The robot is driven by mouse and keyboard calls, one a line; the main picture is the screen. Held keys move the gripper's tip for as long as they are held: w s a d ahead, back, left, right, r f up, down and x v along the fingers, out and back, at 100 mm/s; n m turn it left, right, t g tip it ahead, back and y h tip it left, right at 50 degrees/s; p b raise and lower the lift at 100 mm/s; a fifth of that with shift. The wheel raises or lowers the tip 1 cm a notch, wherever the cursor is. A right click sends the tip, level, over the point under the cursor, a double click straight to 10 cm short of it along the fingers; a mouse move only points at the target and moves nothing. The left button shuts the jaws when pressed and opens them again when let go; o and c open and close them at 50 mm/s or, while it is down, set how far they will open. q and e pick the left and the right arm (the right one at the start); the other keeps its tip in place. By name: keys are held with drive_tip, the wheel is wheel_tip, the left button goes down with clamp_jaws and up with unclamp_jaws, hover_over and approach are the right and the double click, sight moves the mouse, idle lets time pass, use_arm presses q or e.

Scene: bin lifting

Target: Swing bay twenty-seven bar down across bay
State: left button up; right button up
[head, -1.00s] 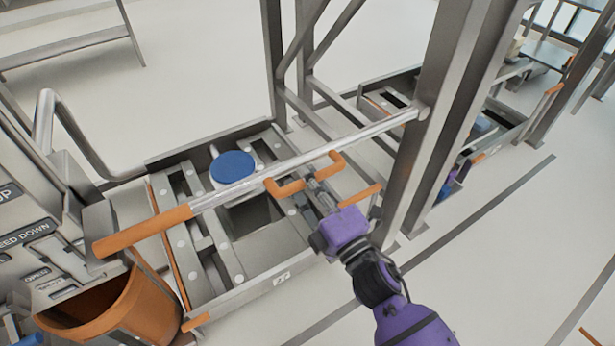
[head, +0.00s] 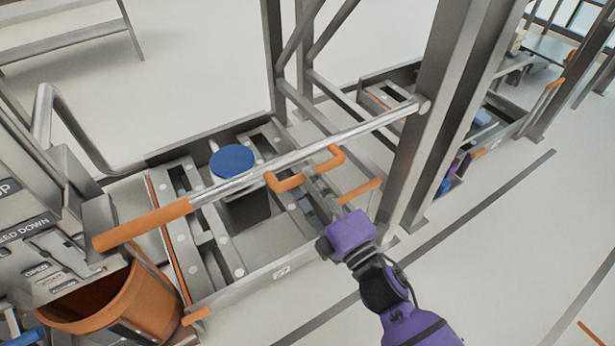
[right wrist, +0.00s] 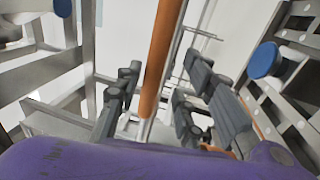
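The bar (head: 300,154) is a silver rod with an orange grip (head: 145,226) at its left end. It runs from a pivot on the grey post (head: 423,102) down to the left, over the bay. My right gripper (head: 312,176) is beside the middle of the bar, near an orange U-shaped handle (head: 290,183). In the right wrist view, my right gripper (right wrist: 150,105) has its fingers apart, with an orange-and-silver rod (right wrist: 158,55) seen between them. No contact can be made out. My left gripper is out of view.
Below the bar is a metal bay frame (head: 240,282) with a blue-topped round part (head: 232,162). An orange bucket (head: 130,310) and a control panel (head: 30,225) stand at the left. The pale floor (head: 520,230) is open at the right.

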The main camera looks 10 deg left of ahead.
drive_tip(key=v, duration=1)
drive_tip(key=shift+w+f, duration=0.1)
drive_tip(key=shift+w, duration=0.05)
idle(0.3)
